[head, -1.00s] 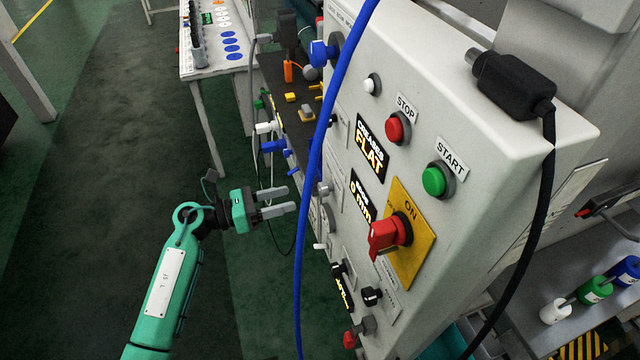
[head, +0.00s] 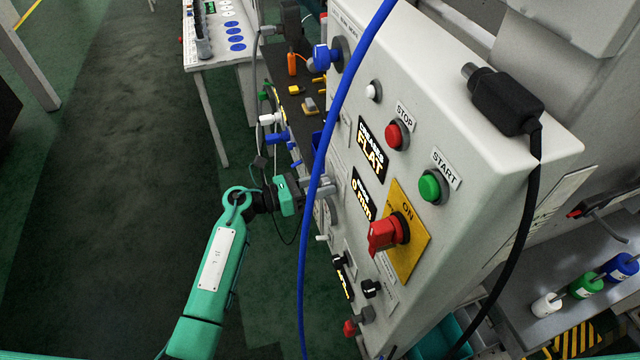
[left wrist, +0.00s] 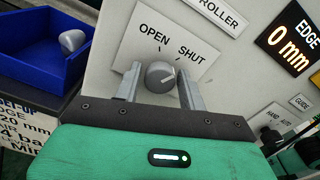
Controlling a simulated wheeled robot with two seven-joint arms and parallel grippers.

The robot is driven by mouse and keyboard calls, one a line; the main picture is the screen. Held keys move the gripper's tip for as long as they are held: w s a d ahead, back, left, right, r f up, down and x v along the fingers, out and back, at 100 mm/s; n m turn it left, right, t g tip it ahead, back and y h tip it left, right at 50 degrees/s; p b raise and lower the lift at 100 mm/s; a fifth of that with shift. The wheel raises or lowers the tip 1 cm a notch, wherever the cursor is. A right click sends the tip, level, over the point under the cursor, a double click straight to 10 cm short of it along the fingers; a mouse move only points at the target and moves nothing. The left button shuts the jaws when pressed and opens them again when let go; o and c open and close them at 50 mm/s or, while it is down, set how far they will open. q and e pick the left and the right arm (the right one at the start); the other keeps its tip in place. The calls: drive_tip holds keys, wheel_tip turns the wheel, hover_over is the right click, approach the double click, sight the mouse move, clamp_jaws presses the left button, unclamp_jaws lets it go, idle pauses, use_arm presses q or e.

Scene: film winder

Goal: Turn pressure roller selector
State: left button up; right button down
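The pressure roller selector is a grey round knob (left wrist: 160,76) on a white plate marked OPEN and SHUT, best seen in the left wrist view. Its pointer line is aimed toward the SHUT side. My left gripper (left wrist: 160,88) is open, with one finger on each side of the knob; a gap shows at the left finger, and the right finger is close to the knob, contact unclear. In the head view my left gripper (head: 318,186) is at the panel's left face, its fingertips partly hidden by the blue cable. My right gripper is not in view.
The blue cable (head: 318,160) hangs in front of the panel (head: 460,110). A red switch (head: 388,234) on a yellow plate, a green START button (head: 430,187) and a red STOP button (head: 394,135) stick out nearby. A blue bin (left wrist: 40,55) is left of the knob.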

use_arm(q)
drive_tip(key=c, duration=0.6)
drive_tip(key=shift+n, duration=0.3)
drive_tip(key=n+p, duration=0.1)
drive_tip(key=n, duration=0.2)
drive_tip(key=n+p, duration=0.2)
drive_tip(key=n, duration=0.2)
drive_tip(key=shift+r+n, duration=0.1)
drive_tip(key=shift+n, duration=0.3)
drive_tip(key=shift+w+n+p, duration=0.1)
drive_tip(key=shift+n+p, duration=0.6)
drive_tip(key=shift+n, duration=1)
